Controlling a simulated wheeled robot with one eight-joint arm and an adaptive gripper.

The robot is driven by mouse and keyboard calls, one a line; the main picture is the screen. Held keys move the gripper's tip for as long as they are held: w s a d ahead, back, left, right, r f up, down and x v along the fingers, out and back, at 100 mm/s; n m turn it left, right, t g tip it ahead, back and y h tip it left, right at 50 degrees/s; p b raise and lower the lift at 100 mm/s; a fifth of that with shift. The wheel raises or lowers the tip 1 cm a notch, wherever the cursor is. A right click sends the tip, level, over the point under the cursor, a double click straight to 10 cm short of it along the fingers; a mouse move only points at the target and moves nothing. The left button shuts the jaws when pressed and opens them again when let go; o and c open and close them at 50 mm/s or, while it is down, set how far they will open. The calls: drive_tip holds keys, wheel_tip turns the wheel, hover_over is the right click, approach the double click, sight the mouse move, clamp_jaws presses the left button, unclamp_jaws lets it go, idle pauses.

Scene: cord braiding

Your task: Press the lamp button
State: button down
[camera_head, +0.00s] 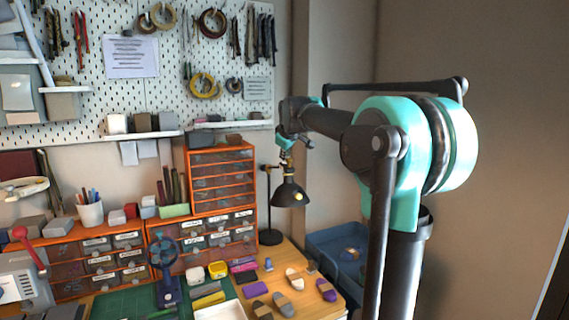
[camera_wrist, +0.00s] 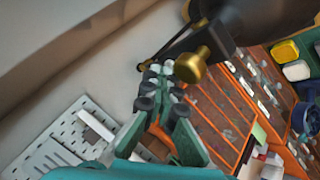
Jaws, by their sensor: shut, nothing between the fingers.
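The black desk lamp (camera_head: 289,194) stands on the wooden table, with its shade hanging from a thin arm and a small brass spot on the shade. In the wrist view the dark lamp shade (camera_wrist: 262,18) fills the upper right. A brass knob (camera_wrist: 190,66) shows at the lamp, close to the right of my fingertips. I cannot tell which brass part is the button. My gripper (camera_wrist: 161,72) is shut and empty, with its tips near the lamp; I cannot tell whether they touch it. In the head view my gripper (camera_head: 287,160) is just above the shade.
Orange drawer cabinets (camera_head: 221,146) stand left of the lamp. A small blue fan (camera_head: 165,262), a green mat (camera_head: 125,301) and several small items lie on the table. A blue bin (camera_head: 338,238) stands at the right. A pegboard (camera_head: 95,95) with cords hangs behind.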

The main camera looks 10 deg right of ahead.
sight(285, 164)
drive_tip(key=shift+r, duration=0.75)
drive_tip(key=shift+r, duration=2.5)
drive_tip(key=shift+s, duration=0.15)
